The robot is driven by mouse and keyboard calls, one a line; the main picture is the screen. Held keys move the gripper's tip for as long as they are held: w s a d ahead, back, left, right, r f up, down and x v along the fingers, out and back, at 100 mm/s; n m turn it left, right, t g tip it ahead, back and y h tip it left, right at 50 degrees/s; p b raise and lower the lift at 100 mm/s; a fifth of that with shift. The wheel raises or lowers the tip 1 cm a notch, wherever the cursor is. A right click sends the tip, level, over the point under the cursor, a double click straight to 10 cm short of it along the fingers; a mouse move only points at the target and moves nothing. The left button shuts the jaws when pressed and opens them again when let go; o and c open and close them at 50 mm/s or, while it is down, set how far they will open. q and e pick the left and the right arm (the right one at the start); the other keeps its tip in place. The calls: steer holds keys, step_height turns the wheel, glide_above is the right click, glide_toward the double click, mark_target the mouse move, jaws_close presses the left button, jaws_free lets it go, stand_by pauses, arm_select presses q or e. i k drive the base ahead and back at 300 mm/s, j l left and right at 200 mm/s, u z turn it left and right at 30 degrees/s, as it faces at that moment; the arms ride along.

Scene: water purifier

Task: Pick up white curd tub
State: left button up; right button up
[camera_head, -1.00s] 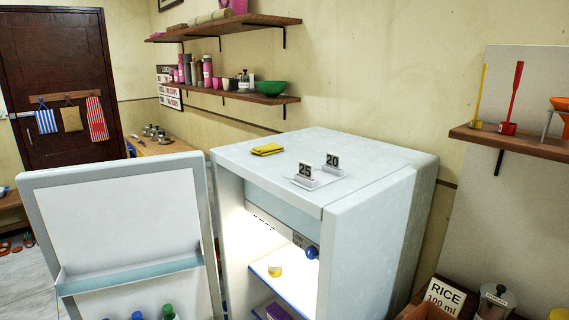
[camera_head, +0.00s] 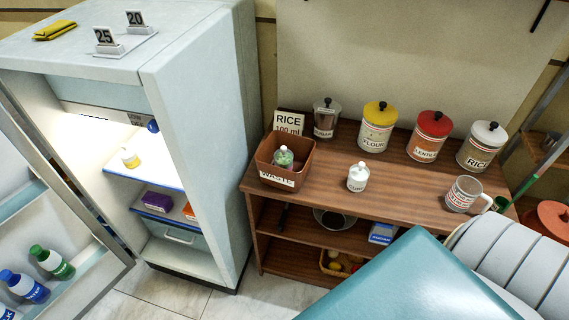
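Another small tub, white and yellow (camera_head: 130,158), sits on the upper shelf inside the open fridge. Neither of my grippers shows in the view.
A brown WASTE bin (camera_head: 302,172) stands left of the white tub. Labelled canisters, including FLOUR (camera_head: 377,127), line the counter's back. A clear measuring cup (camera_head: 463,193) is to the right. A teal flat surface (camera_head: 415,288) fills the front. The fridge (camera_head: 203,120) stands left.

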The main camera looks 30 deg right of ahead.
mark_target(354, 185)
steer(key=z, duration=1.7)
